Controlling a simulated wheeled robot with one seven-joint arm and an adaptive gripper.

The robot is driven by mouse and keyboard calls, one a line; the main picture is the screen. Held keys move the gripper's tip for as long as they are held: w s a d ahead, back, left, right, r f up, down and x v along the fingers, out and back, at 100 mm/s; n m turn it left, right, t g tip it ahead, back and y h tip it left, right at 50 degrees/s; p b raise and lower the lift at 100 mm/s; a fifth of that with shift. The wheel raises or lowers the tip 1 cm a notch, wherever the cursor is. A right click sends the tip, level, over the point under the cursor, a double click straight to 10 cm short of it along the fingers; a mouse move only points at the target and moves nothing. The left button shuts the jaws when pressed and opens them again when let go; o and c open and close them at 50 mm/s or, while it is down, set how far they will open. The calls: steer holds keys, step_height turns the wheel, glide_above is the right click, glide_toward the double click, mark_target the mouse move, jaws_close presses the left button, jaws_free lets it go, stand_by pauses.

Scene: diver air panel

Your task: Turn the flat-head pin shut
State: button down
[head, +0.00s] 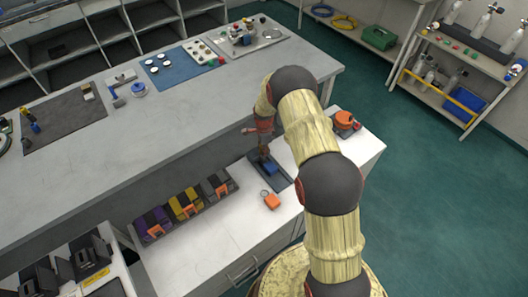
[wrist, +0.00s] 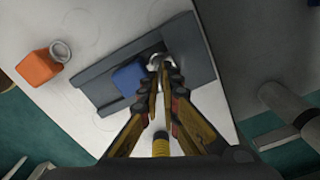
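A blue block (wrist: 128,78) sits in a dark grey channel-shaped holder (wrist: 97,86) on the white lower counter. In the head view the blue block (head: 270,168) and holder (head: 283,182) lie just below my gripper (head: 263,148). A small silvery metal piece, which looks like the flat-head pin (wrist: 158,60), shows beside the block at my fingertips. My gripper (wrist: 163,78) points down at it, its two fingers close together with a narrow gap. They appear closed on the pin's head; the contact is partly hidden by the fingertips. I cannot make out the pin's turn angle.
An orange tag with a metal ring (head: 271,201) lies beside the holder. A rack with purple, yellow and grey units (head: 185,207) stands to the left. An orange-topped item (head: 345,122) is at the right. The raised worktop (head: 170,125) edges the counter behind.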

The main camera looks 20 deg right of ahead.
steer(key=m, duration=0.7)
steer(key=shift+w+r, duration=0.3)
stand_by(0.4)
steer(key=c, duration=2.3)
jaws_free()
steer(key=shift+s, duration=0.1)
steer(key=shift+o, duration=1.3)
steer(key=shift+s+f, duration=0.15)
steer(key=shift+f, duration=0.05)
step_height(320, 180, up, 12)
